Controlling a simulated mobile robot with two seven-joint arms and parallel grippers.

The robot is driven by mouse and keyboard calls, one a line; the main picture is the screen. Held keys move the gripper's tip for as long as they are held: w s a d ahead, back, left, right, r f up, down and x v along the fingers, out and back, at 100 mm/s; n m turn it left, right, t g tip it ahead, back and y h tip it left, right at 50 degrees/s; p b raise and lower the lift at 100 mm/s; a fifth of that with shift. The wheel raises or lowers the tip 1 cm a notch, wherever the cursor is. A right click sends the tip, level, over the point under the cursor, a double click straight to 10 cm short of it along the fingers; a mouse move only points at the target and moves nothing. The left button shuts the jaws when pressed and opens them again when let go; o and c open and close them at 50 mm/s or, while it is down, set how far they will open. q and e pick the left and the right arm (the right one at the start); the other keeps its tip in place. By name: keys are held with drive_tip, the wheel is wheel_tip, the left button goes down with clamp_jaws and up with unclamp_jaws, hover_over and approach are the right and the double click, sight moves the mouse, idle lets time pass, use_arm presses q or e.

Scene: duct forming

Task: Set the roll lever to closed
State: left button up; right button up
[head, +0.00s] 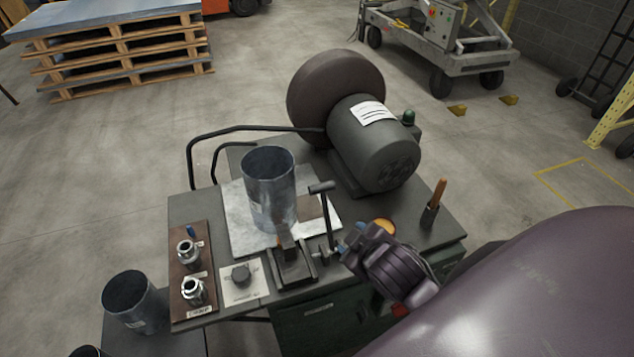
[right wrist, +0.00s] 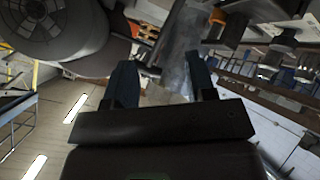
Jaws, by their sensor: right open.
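A lever (head: 325,212) with a dark crosswise grip stands up from the machine bench, right of the grey metal cylinder (head: 269,190). I take it to be the roll lever; its setting cannot be read. My right gripper (head: 345,246) is beside the lever's lower part, on its right. In the right wrist view the jaws (right wrist: 163,85) are apart, and the cylinder (right wrist: 178,65) shows beyond them. Whether the lever lies between the fingers is unclear. My left gripper is not in view.
A big grey motor (head: 373,145) stands behind. A black block (head: 292,267), a knob panel (head: 241,283) and a brown board (head: 177,263) with two metal fittings sit along the bench front. An orange-handled tool (head: 436,200) stands at right. Another open cylinder (head: 135,303) is at lower left.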

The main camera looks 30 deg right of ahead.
drive_tip(key=w+a+r+n+t+y, duration=0.3)
drive_tip(key=w+r+n+t+y, duration=0.15)
drive_tip(key=w+r+n, duration=0.45)
drive_tip(key=w+a+r+n+t+y, duration=0.35)
drive_tip(key=w+r+n+y, duration=0.2)
drive_tip(key=n, duration=0.45)
drive_tip(key=n+g+h, duration=0.3)
drive_tip(key=n+g, duration=1.6)
drive_tip(key=n, duration=0.8)
approach(324, 183)
drive_tip(key=p+x, duration=0.2)
drive_tip(key=x, duration=0.8)
drive_tip(key=shift+f, duration=0.1)
drive_tip(key=shift+a+f, duration=0.25)
drive_tip(key=shift+f, duration=0.2)
